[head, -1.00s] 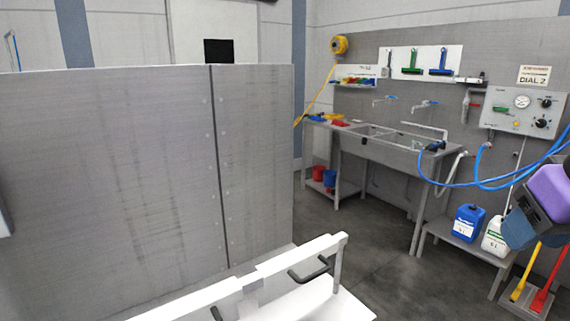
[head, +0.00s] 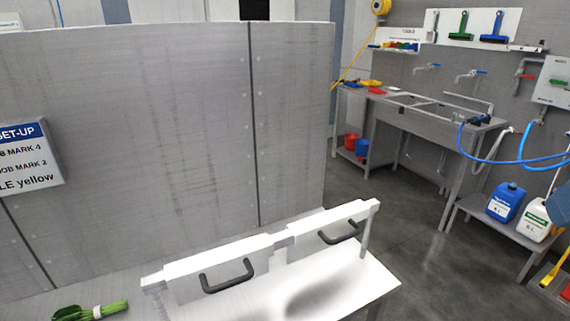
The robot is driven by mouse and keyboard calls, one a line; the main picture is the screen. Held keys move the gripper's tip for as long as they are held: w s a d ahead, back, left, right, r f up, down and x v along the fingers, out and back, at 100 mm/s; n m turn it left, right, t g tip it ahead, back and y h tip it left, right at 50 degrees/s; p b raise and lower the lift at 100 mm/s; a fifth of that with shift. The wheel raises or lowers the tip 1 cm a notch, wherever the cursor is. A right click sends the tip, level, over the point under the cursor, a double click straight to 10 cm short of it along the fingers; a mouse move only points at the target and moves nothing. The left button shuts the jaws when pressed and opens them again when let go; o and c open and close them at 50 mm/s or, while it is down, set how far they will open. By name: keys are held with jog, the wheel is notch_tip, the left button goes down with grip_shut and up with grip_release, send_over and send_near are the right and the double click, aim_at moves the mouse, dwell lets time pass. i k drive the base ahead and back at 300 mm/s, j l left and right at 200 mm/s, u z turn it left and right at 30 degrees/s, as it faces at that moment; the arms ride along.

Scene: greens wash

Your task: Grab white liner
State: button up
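I cannot pick out a white liner for certain. A white rail-like unit (head: 285,245) with two dark handles stands in the foreground, with a pale flat surface (head: 365,283) on its near side. I cannot tell whether a liner is part of it. My gripper does not show in the head view.
A grey panel wall (head: 150,140) with a SET-UP sign (head: 28,158) stands behind the unit. A leafy green bunch (head: 90,311) lies at lower left. A sink bench (head: 420,115) and a low shelf with a blue jug (head: 505,203) and white jug (head: 536,220) stand right.

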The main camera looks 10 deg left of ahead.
aim_at(195, 277)
jog(key=u, duration=1.25)
jog(key=k+j+u, duration=0.4)
jog(key=i+l, duration=0.1)
